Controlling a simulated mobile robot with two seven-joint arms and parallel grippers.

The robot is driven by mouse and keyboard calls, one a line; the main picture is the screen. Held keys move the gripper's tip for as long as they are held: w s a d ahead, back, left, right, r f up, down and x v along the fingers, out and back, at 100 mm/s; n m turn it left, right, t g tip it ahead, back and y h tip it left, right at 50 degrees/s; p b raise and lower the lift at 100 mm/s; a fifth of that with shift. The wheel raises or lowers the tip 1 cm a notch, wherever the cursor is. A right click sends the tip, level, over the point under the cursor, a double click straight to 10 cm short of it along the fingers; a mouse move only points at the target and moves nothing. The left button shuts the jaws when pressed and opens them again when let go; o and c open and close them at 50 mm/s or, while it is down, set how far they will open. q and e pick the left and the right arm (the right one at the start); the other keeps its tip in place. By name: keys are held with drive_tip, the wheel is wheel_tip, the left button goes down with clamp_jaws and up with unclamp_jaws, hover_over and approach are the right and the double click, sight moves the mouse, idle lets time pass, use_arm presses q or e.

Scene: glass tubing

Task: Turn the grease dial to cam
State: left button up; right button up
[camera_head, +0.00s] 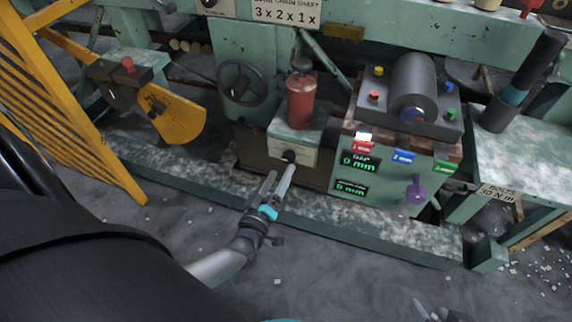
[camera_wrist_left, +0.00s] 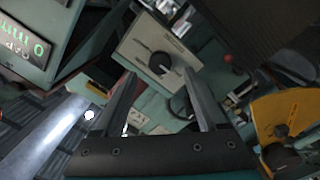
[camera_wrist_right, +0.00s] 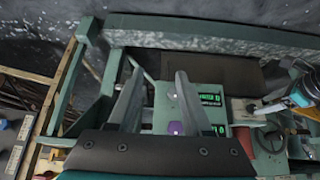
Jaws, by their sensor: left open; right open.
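The grease dial (camera_head: 289,156) is a round black knob on the pale front plate of a box under a red canister (camera_head: 301,101). In the left wrist view the dial (camera_wrist_left: 160,63) and its plate (camera_wrist_left: 135,47) lie ahead, between the finger lines; the plate's lettering is too small to read. My left gripper (camera_head: 280,176) is open, its fingertips close in front of the dial; whether they touch it I cannot tell. My right gripper (camera_head: 431,308) is open and empty, low at the bottom edge of the head view; its fingers also show in the right wrist view (camera_wrist_right: 160,90).
Right of the dial stands a green panel with mm displays (camera_head: 358,175), coloured tags and a purple knob (camera_head: 415,191). A handwheel (camera_head: 242,84) and yellow guard (camera_head: 178,115) are to the left.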

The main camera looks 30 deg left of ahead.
sight(287, 160)
use_arm(q)
drive_tip(key=w, duration=0.2)
drive_tip(key=w+b, duration=0.1)
drive_tip(key=shift+w+a, duration=0.15)
drive_tip(key=shift+a, duration=0.15)
drive_tip(key=shift+w+a, duration=0.15)
drive_tip(key=shift+w, duration=0.6)
use_arm(e)
drive_tip(key=shift+w+a+f+t+y, duration=0.1)
drive_tip(key=shift+w+a+t+y, duration=0.35)
drive_tip(key=shift+w+a+t, duration=0.4)
drive_tip(key=shift+w+a+t+y, duration=0.5)
drive_tip(key=shift+a+t, duration=0.25)
drive_tip(key=shift+a, duration=0.3)
use_arm(q)
clamp_jaws()
